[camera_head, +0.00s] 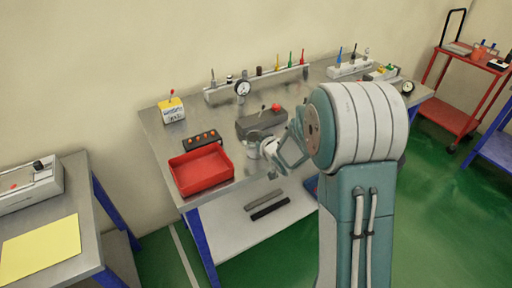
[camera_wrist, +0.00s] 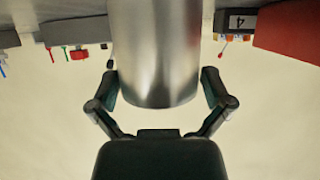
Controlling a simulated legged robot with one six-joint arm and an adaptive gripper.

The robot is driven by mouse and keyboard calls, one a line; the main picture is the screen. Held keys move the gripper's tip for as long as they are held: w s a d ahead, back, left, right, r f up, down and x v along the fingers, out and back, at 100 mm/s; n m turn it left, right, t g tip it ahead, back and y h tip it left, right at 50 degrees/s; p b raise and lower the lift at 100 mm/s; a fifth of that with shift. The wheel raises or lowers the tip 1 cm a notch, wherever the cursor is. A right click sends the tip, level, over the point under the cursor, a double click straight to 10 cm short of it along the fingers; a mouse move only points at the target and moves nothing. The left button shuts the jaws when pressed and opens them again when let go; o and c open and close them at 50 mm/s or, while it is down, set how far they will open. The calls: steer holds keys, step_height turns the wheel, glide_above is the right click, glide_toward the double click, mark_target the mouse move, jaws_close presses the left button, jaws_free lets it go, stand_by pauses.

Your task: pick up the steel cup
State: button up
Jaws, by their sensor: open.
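The steel cup (camera_wrist: 153,45) is a shiny, plain metal cylinder and fills the top middle of the wrist view. My gripper (camera_wrist: 159,80) is open, with one finger on each side of the cup. Whether either finger touches the metal I cannot tell. In the head view my gripper (camera_head: 268,152) is low over the front of the steel workbench. The cup (camera_head: 252,150) is partly hidden there behind my fingers, just right of the red tray. The far end of the cup is cut off in the wrist view.
The red tray (camera_head: 206,186) and a black button box (camera_head: 203,141) are left of the cup. A grey box (camera_head: 260,122) with a red knob is just behind it. A gauge (camera_head: 242,88) and a rail with coloured tools stand further back. The bench's front edge is close.

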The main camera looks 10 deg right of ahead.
steer(key=shift+w+d+f, duration=0.1)
steer(key=shift+w+d, duration=0.05)
steer(key=shift+d, duration=0.15)
steer(key=c, duration=0.8)
steer(key=shift+a, duration=0.2)
